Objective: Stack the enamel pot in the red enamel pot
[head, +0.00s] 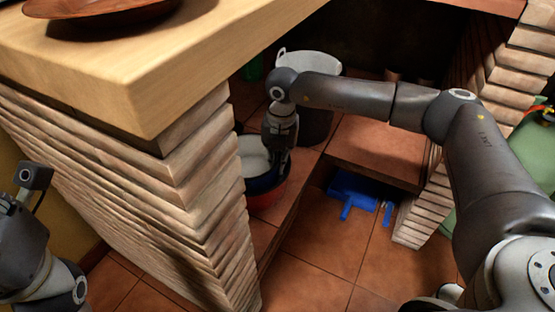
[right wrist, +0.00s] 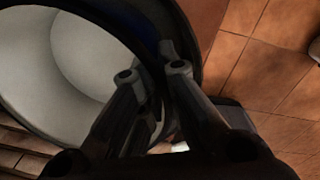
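The enamel pot, white inside and dark blue outside (head: 254,157), sits at the mouth of the red enamel pot (head: 268,197) beside the brick pillar, seemingly at least partly inside it. How deep it sits is hard to tell. My right gripper (head: 278,158) points down at the enamel pot's right rim. In the right wrist view, the fingers (right wrist: 151,70) straddle the rim of the enamel pot (right wrist: 85,60), one on the inner side and one on the outer, and look closed on it. Part of my left arm shows at the lower left of the head view, with no fingertips visible.
The brick pillar and wooden counter (head: 165,80) stand close on the left. A white two-handled pot (head: 312,63) stands behind my right arm. A blue object (head: 352,190) lies on the tiled floor, and a green cylinder (head: 530,150) stands at the right.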

